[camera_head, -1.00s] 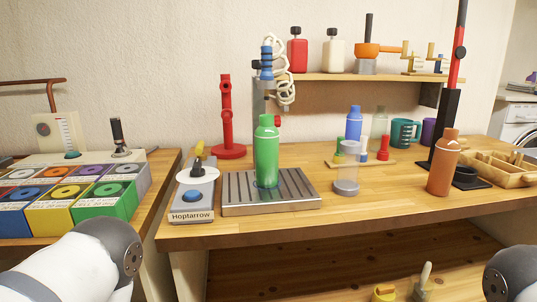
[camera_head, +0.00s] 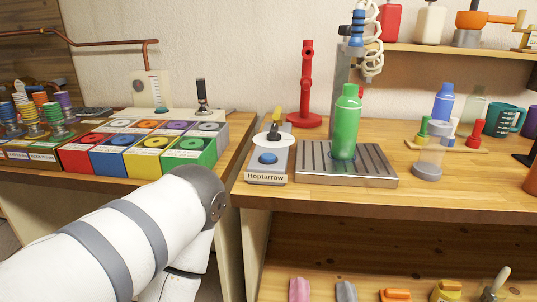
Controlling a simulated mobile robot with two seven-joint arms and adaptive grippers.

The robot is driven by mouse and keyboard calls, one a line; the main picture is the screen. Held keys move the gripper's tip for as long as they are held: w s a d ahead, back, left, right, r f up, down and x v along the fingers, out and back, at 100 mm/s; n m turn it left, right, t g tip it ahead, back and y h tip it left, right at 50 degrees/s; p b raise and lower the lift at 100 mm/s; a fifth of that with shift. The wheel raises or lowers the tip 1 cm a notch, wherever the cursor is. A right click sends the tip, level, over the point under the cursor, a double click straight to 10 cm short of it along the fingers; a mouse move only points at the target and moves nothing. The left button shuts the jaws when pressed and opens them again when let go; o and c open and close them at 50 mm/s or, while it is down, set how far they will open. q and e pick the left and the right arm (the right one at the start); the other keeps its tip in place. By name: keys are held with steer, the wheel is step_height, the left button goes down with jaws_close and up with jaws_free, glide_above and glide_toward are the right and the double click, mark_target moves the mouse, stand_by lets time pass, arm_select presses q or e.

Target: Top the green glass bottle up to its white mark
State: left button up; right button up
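The green glass bottle (camera_head: 346,125) stands upright on a slatted metal drip tray (camera_head: 385,181). A tap post with a blue part (camera_head: 356,28) and a coiled white hose (camera_head: 372,45) rises just behind it. I cannot make out the white mark or the liquid level on the bottle. My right gripper is not in view.
Several coloured boxes (camera_head: 140,149) sit on the left bench beside a gauge panel (camera_head: 152,92). A red stand (camera_head: 306,85) is behind the unit.

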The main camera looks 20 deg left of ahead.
arm_select(q)
jaws_close()
stand_by(1.4)
